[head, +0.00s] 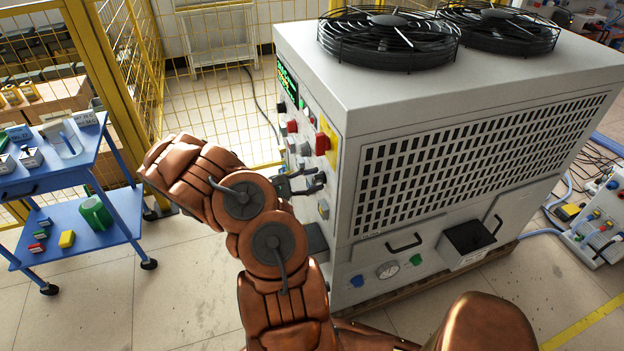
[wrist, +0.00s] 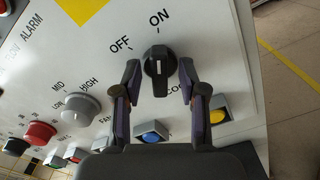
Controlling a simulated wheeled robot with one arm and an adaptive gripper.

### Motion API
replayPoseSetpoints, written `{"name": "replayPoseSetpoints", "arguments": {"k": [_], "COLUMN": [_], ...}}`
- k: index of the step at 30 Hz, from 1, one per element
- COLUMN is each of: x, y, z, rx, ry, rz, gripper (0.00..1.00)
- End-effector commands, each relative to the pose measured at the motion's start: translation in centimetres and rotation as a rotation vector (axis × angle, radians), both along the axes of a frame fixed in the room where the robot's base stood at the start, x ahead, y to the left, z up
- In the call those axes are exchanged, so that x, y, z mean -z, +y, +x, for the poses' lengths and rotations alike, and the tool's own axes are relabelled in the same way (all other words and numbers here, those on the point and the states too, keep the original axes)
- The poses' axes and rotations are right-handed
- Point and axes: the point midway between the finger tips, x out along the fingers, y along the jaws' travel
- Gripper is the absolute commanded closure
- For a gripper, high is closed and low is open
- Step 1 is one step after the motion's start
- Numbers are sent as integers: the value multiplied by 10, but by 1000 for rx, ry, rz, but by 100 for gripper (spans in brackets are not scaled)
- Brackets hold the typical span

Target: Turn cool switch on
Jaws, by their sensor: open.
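A black rotary switch (wrist: 159,70) with a raised bar handle sits on the pale panel in the wrist view. OFF is printed to its upper left and ON above it. The bar stands nearly upright in the picture, closer in line with the ON mark than with OFF. The label below is partly hidden by my gripper. My gripper (wrist: 159,77) is open, with one finger on each side of the switch; I cannot tell whether they touch it. In the head view my gripper (head: 303,182) is at the machine's control face, and the switch cannot be made out.
A grey MID/HIGH knob (wrist: 82,108), a red knob (wrist: 40,132), a blue button (wrist: 152,132) and a yellow button (wrist: 219,115) lie close by. A blue cart (head: 125,205) and yellow fence (head: 215,95) are left and behind.

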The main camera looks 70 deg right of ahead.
Motion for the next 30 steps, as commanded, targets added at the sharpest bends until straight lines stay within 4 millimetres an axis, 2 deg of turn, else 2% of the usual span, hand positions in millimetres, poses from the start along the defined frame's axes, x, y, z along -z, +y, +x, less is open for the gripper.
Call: {"name": "replayPoseSetpoints", "arguments": {"k": [7,18,30], "x": [0,0,3], "y": [0,0,0], "z": [0,0,0], "rx": [0,0,2], "ry": [0,-1,34], "rz": [0,1,39], "gripper": [60,99,100]}}
